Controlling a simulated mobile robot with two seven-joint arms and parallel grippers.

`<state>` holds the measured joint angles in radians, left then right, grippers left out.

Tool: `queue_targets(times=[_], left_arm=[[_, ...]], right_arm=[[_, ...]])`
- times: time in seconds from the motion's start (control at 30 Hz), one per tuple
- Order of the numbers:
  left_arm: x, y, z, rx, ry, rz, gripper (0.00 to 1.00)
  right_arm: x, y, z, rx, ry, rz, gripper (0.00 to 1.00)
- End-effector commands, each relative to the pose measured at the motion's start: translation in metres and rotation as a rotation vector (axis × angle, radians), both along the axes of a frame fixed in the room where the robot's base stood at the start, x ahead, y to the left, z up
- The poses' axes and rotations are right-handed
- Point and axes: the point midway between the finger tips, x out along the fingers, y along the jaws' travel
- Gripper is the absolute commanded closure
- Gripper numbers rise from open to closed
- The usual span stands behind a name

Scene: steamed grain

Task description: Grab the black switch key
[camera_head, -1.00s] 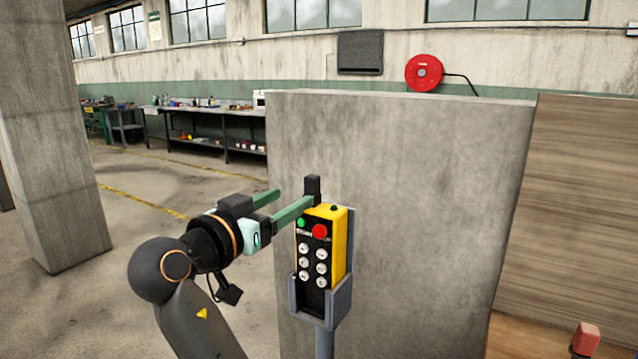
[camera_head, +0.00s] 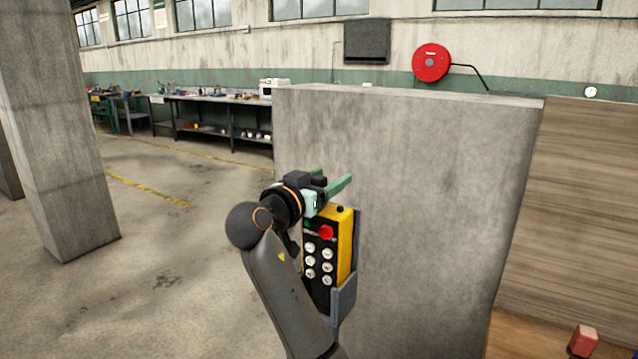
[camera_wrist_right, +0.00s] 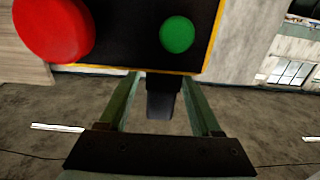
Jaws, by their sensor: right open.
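The black switch key (camera_wrist_right: 160,98) sticks out from the top edge of a yellow and black remote control (camera_head: 346,245). In the right wrist view it lies between the two green fingers of my right gripper (camera_wrist_right: 161,88), with gaps on both sides. In the head view my right gripper (camera_head: 330,184) is above the remote's top, and its wrist partly hides that area, so the key is hard to make out there. The right gripper is open and holds nothing. The remote, with a red button (camera_head: 327,232) and white buttons, stands upright in a grey holder (camera_head: 345,298). My left gripper is out of view.
A concrete block (camera_head: 430,190) stands close behind the remote. A wooden panel (camera_head: 580,200) and a small red block (camera_head: 583,341) are at right. A concrete pillar (camera_head: 60,150) is at left, with open floor (camera_head: 170,230) between. A workbench (camera_head: 215,101) stands far back.

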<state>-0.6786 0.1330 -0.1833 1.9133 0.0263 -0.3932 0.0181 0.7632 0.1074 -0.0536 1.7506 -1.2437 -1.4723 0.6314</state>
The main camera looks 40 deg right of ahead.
Motion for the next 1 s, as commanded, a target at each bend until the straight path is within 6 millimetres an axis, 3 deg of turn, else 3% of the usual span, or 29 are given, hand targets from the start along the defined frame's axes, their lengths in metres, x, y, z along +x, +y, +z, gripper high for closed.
queue_targets(times=[0.2,0.77,1.0], left_arm=[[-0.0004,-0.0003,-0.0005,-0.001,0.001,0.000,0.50],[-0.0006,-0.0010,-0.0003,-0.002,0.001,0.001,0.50],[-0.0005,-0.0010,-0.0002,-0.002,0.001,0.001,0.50]], right_arm=[[0.0002,-0.0005,-0.0007,0.000,0.001,0.000,0.36],[0.0001,-0.0002,-0.0005,0.000,0.001,0.000,0.99],[0.0001,-0.0002,-0.0003,0.000,0.001,0.000,1.00]])
